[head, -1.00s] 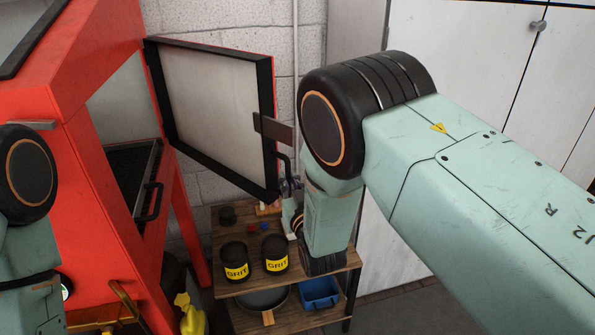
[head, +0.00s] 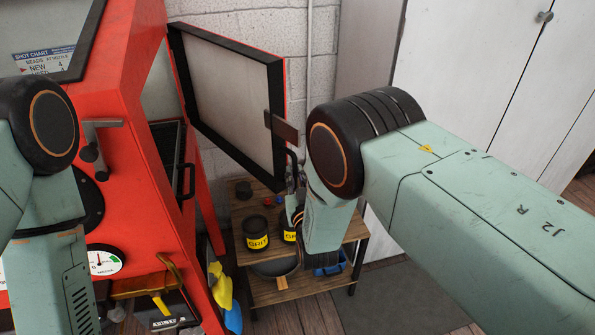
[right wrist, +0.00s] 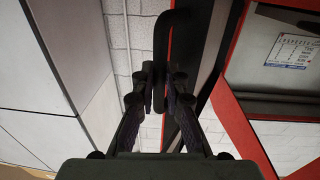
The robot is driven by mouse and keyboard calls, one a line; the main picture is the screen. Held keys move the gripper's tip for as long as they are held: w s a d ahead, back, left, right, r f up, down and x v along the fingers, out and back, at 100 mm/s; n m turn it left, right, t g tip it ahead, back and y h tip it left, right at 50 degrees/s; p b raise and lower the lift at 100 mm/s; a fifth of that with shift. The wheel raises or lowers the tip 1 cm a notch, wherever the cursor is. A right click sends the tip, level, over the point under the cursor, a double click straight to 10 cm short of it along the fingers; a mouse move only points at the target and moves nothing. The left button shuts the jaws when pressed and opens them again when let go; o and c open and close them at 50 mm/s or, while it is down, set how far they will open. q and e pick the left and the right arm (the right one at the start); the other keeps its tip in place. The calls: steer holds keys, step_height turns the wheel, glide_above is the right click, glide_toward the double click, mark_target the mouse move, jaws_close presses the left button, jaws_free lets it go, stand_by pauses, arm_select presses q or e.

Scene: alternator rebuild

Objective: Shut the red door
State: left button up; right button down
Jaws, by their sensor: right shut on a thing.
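The red door (head: 225,90) stands open at the back side of the red cabinet (head: 140,70), showing its pale inner panel and black frame. Its black handle (right wrist: 161,45) is on the door's free edge; in the head view the handle (head: 291,160) is partly covered by my arm. My right gripper (head: 295,184) is at the lower part of this handle. In the right wrist view its fingers (right wrist: 161,85) are shut on the handle from both sides. My left arm shows at the left edge of the head view, but its gripper is out of the picture.
A wooden shelf (head: 300,291) with black grit tins (head: 256,234), a pan (head: 277,264) and a blue bin (head: 328,266) stands below the door. White cupboards (head: 470,60) stand at the right. A grey block wall is behind the door.

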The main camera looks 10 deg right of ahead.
steer(key=shift+w+r, duration=0.25)
steer(key=shift+w, duration=0.2)
steer(key=shift+s+a+r, duration=0.1)
steer(key=shift+s+a, duration=0.1)
steer(key=shift+a, duration=0.05)
steer(key=c, duration=1.7)
jaws_free()
steer(key=o, duration=0.3)
steer(key=shift+w+f, duration=0.4)
steer(key=shift+f, duration=0.1)
steer(key=shift+s+d+r, duration=0.1)
steer(key=shift+s+d, duration=0.1)
steer(key=shift+s, duration=0.05)
steer(key=shift+s+r, duration=0.15)
steer(key=shift+s, duration=0.05)
steer(key=shift+a, duration=0.1)
